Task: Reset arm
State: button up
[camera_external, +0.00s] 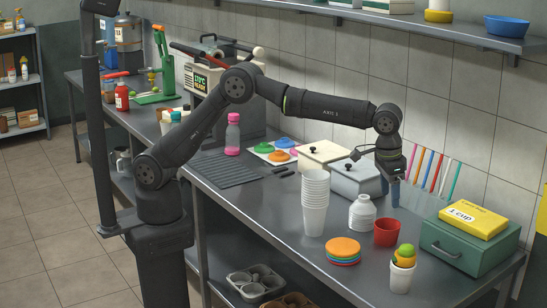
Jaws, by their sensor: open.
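My arm rises from its dark base post at the left and reaches right across the steel counter (255,215). My gripper (396,201) points down over the right part of the counter, beside the grey lidded container (357,183) and behind the red cup (387,233). The gripper is open. It is small in this view, and I see nothing held in it.
A white cup stack (315,205), white jar (361,213), disc stack (343,249) and fruit-topped cup (402,272) stand near. A yellow box (473,219) lies on a green case (468,246). A shelf (400,20) runs above. The counter's front middle is clear.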

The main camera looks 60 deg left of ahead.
jog(key=w+a+f+n, duration=0.1)
jog(key=w+a+n, duration=0.1)
jog(key=w+a, duration=0.55)
jog(key=w+a+f+n, duration=0.15)
jog(key=w+a, duration=0.35)
jog(key=a, duration=0.5)
jog(key=w+a+f+n, duration=0.1)
jog(key=w+a+n, duration=0.2)
jog(key=a, duration=0.9)
jog(key=w+a+f+n+y, duration=0.1)
jog(key=w+a+n, duration=0.2)
jog(key=a, duration=1)
jog(key=shift+w+f, duration=0.2)
jog(key=shift+f, duration=0.05)
